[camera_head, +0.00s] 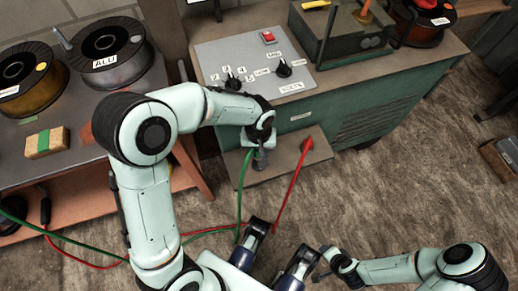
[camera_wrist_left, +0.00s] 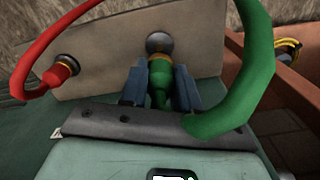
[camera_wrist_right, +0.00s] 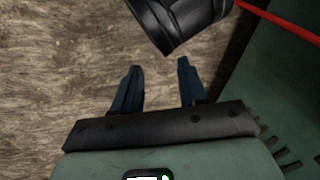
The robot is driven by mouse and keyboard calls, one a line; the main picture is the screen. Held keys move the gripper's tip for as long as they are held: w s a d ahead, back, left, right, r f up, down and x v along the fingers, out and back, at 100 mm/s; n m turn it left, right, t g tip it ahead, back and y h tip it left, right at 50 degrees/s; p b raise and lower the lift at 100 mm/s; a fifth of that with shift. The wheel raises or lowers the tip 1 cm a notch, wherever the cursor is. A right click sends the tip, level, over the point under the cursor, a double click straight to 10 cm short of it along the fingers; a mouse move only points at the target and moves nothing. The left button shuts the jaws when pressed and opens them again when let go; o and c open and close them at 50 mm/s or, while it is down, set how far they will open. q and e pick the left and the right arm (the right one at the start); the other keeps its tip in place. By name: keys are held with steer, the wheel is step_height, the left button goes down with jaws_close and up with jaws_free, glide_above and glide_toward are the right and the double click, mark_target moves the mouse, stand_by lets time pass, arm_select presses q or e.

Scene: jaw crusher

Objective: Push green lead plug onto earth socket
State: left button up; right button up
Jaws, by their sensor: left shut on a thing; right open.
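The green lead plug (camera_wrist_left: 160,73) is between the fingers of my left gripper (camera_wrist_left: 159,80), which is shut on it. The two are lined up and very close in the left wrist view; I cannot tell how far the plug is seated. In the head view, my left gripper (camera_head: 261,157) is over the panel and mostly hides plug and socket. The green lead (camera_wrist_left: 258,80) loops out to the right. My right gripper (camera_wrist_right: 158,82) is open and empty above the floor.
A red plug (camera_wrist_left: 60,72) sits on the same panel (camera_wrist_left: 105,68), its red lead (camera_head: 290,190) hanging down. The control box (camera_head: 250,62) and green cabinet (camera_head: 350,112) stand behind.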

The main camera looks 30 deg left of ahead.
mark_target(259, 156)
arm_select(q)
steer(key=shift+f+b, duration=0.4)
steer(key=shift+f, duration=0.25)
steer(key=shift+f+b, duration=0.4)
steer(key=shift+f, duration=0.15)
steer(key=shift+f+b, duration=0.3)
steer(key=shift+f, duration=0.1)
steer(key=shift+f+b, duration=0.7)
steer(key=shift+f, duration=0.15)
arm_select(e)
step_height(259, 156, down, 6)
steer(key=s+d, duration=0.1)
steer(key=d, duration=0.1)
steer(key=shift+s+g, duration=0.25)
steer(key=shift+g, duration=0.05)
steer(key=shift+r, duration=0.1)
arm_select(q)
steer(key=shift+p, duration=0.45)
arm_select(e)
steer(key=shift+r, duration=0.5)
arm_select(q)
steer(key=shift+f+b, duration=0.45)
steer(key=shift+f, duration=0.2)
arm_select(e)
steer(key=shift+f, duration=0.45)
arm_select(q)
steer(key=o, duration=1.1)
steer(key=shift+c, duration=0.2)
